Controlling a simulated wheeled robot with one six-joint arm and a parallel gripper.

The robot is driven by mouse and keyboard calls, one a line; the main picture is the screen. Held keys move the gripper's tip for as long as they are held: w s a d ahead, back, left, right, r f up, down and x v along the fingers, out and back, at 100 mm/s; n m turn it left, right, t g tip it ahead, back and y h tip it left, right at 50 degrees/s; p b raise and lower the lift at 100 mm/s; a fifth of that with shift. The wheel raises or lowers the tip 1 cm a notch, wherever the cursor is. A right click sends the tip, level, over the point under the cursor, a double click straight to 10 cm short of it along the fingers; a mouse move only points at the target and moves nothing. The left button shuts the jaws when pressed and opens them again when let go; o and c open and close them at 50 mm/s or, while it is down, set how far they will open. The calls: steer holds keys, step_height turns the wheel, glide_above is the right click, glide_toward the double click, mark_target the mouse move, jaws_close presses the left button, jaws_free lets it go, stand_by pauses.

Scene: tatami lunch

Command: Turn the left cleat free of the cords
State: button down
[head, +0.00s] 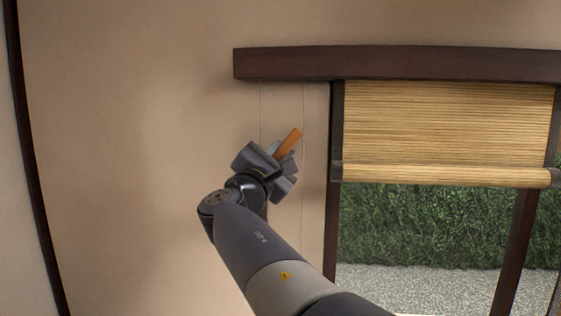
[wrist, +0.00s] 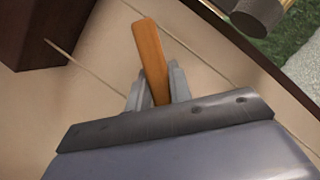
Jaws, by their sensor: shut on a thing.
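The left cleat (head: 290,142) is an orange-brown wooden bar on the wall, left of the window. In the head view it is tilted, its upper end leaning right. My gripper (head: 279,155) is at the cleat's lower part. In the wrist view the cleat (wrist: 151,58) stands between the two grey fingers of my gripper (wrist: 157,84), which are shut on it. Two thin cords (head: 303,110) run down the wall from the dark beam. The cord contact at the cleat is hidden behind my gripper.
A dark wooden beam (head: 400,63) runs above. A partly rolled bamboo blind (head: 445,130) hangs in the window to the right, its roll close by in the wrist view (wrist: 258,12). A dark window post (head: 332,220) stands just right of the cords. The wall to the left is bare.

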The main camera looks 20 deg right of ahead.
steer(key=n+t, duration=0.1)
steer(key=n, duration=0.2)
steer(key=n+t+y+b, duration=0.1)
steer(key=n, duration=0.2)
steer(key=shift+f+t+y, duration=0.15)
steer(key=shift+t+y, duration=0.15)
steer(key=shift+t, duration=0.1)
steer(key=shift+n+t+y+b, duration=0.3)
steer(key=shift+n+t+y, duration=0.2)
steer(key=shift+n, duration=0.75)
steer(key=shift+n+t+y+b, duration=0.3)
steer(key=shift+n+t+y, duration=0.15)
steer(key=shift+n, duration=1.1)
steer(key=c, duration=1.3)
jaws_free()
steer(key=b+v, duration=0.3)
steer(key=v, duration=0.7)
steer(key=shift+s+a, duration=0.15)
steer(key=shift+s, duration=0.25)
